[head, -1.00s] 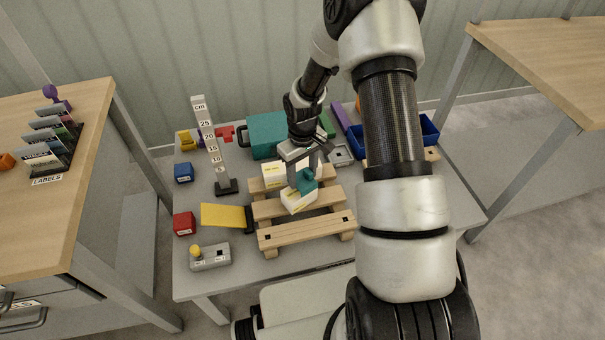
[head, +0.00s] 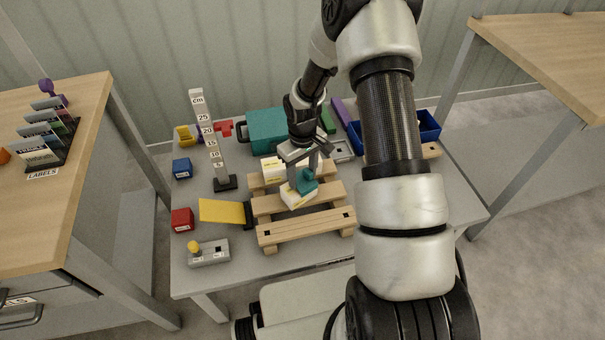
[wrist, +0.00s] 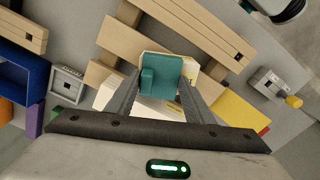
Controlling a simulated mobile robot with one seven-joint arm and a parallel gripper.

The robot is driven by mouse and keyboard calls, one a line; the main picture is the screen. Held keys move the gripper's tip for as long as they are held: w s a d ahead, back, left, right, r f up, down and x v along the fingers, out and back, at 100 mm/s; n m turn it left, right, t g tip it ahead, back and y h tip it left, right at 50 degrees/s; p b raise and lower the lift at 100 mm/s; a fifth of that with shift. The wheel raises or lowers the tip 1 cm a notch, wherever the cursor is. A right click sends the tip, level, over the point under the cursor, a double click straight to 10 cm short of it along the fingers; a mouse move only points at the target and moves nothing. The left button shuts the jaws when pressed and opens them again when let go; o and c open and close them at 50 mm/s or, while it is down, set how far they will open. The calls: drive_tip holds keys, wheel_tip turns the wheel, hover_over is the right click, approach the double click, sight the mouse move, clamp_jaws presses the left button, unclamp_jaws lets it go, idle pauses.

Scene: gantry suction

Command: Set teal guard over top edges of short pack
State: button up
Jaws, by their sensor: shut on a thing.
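The teal guard (head: 305,182) is between the fingers of my gripper (head: 304,177). It also shows in the wrist view (wrist: 163,80), with a finger on each side. The guard is at the top of a white pack (head: 295,197) on the wooden pallet (head: 322,193), toward that pack's rear right in the head view. I cannot tell whether it is fully seated on the edges. A second white pack (head: 271,171) sits behind on the pallet, partly hidden by my gripper. I cannot tell from these views which pack is shorter.
A height gauge (head: 207,140) stands left of the pallet. A yellow plate (head: 222,211), a red block (head: 182,220) and a grey switch box (head: 208,255) are at the left. A teal case (head: 267,131) and a blue bin (head: 429,126) are behind. Bare table lies at the front right.

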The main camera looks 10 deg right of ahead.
sight(303, 180)
drive_tip(key=shift+f, duration=0.25)
drive_tip(key=o, duration=1.1)
drive_tip(key=shift+r, duration=0.1)
wheel_tip(303, 180, up, 17)
drive_tip(key=p, duration=0.3)
drive_tip(key=shift+r, duration=0.2)
